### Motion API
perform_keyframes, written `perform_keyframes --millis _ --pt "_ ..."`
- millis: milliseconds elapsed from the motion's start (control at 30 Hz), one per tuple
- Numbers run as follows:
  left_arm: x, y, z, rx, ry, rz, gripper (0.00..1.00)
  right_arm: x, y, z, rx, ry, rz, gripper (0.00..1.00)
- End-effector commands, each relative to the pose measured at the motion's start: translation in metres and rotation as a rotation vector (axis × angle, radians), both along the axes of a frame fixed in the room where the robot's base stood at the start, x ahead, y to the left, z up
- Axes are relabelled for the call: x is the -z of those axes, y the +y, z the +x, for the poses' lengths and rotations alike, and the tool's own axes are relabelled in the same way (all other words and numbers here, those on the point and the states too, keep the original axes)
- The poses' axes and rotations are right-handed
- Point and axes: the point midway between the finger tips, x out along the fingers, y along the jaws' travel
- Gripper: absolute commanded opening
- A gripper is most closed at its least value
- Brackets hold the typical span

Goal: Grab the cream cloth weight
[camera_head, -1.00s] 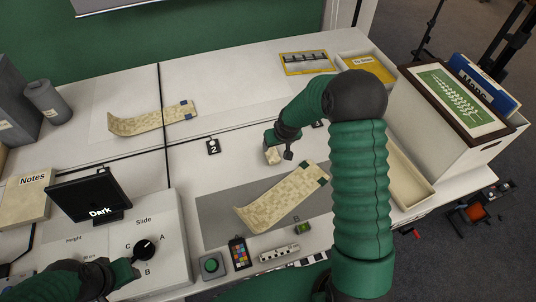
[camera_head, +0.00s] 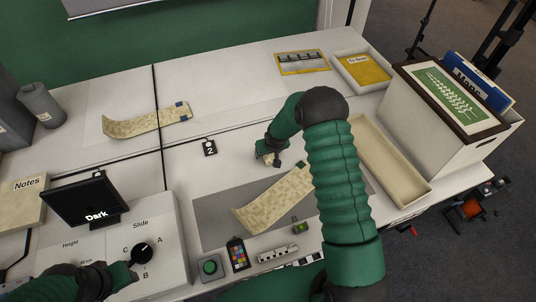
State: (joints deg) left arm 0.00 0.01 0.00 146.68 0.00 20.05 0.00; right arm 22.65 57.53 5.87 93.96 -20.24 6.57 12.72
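A small cream patch, which may be the cream cloth weight (camera_head: 264,149), shows at the fingers of my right gripper (camera_head: 270,158). It is mostly hidden by the gripper, and I cannot tell whether the fingers are closed on it. The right gripper points down at the table, just behind the grey mat and right of the number 2 tag. My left gripper (camera_head: 132,272) is at the lower left beside the black Slide knob (camera_head: 143,252) on the white control box. Its finger opening is not clear.
A curled cream patterned strip (camera_head: 268,203) lies on the grey mat (camera_head: 213,213), close to my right arm. Another strip (camera_head: 145,122) lies at the back left. An empty cream tray (camera_head: 405,182) and a white box (camera_head: 440,125) stand right.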

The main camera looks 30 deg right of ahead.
Motion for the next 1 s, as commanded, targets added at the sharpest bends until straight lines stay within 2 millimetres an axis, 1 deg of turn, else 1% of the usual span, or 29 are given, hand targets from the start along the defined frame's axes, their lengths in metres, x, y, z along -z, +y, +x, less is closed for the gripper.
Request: perform_keyframes --millis 200,500,1000 --pt "0.0027 0.0 0.0 0.0 0.0 0.0 0.36 0.0042 0.0001 0.0001 -0.001 0.001 0.0 0.71" --pt "0.0027 0.0 0.0 0.0 0.0 0.0 0.36 0.0043 0.0001 0.0 0.0 0.0 0.0 0.71" --pt "0.0027 0.0 0.0 0.0 0.0 0.0 0.36 0.0043 0.0 0.0 0.0 0.001 0.0 0.05"
